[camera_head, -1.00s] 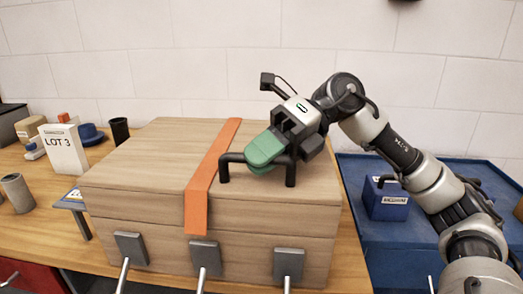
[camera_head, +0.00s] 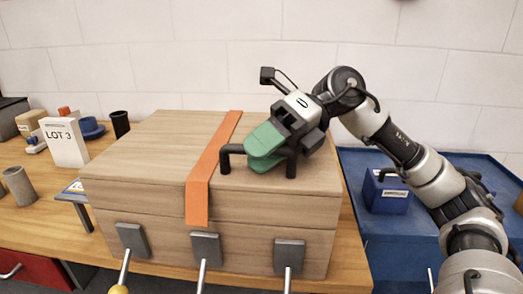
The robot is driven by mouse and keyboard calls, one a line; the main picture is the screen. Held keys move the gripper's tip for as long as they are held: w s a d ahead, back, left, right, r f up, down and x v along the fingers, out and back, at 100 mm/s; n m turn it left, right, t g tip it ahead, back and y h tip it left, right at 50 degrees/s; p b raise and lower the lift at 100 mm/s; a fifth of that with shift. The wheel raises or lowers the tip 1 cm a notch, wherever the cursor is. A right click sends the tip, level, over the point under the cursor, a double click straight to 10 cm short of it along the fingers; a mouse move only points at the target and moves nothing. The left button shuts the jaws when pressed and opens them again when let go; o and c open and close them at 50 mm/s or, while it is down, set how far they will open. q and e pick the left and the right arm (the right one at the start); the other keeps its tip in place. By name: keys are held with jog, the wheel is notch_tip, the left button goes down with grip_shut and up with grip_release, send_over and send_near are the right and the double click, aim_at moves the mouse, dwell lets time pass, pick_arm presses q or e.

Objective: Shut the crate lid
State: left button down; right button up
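The wooden crate (camera_head: 180,237) stands on the wooden table. Its lid (camera_head: 150,150) lies down flat over the box, with a thin seam along the front. An orange strap (camera_head: 208,172) runs across the lid, and its end hangs over the front edge. A black handle (camera_head: 224,160) is fixed on the lid, right of the strap. My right gripper (camera_head: 262,155), with green fingers, is at the handle's bar; the fingers hide part of the bar, and I cannot tell whether they grip it. My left gripper is not in view.
Metal latches (camera_head: 206,248) hang on the crate's front. A LOT 3 sign (camera_head: 65,143), a grey cylinder (camera_head: 20,187) and a black cup (camera_head: 120,124) stand at left. A blue box (camera_head: 386,192) sits on the blue surface (camera_head: 400,245) at right.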

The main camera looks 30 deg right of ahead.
jog(key=shift+w+d+r, duration=0.1)
jog(key=shift+d+r, duration=0.05)
jog(key=shift+d, duration=0.4)
jog(key=v, duration=0.9)
jog(key=shift+a, duration=0.1)
jog(key=shift+d+r, duration=0.25)
jog(key=shift+d, duration=0.15)
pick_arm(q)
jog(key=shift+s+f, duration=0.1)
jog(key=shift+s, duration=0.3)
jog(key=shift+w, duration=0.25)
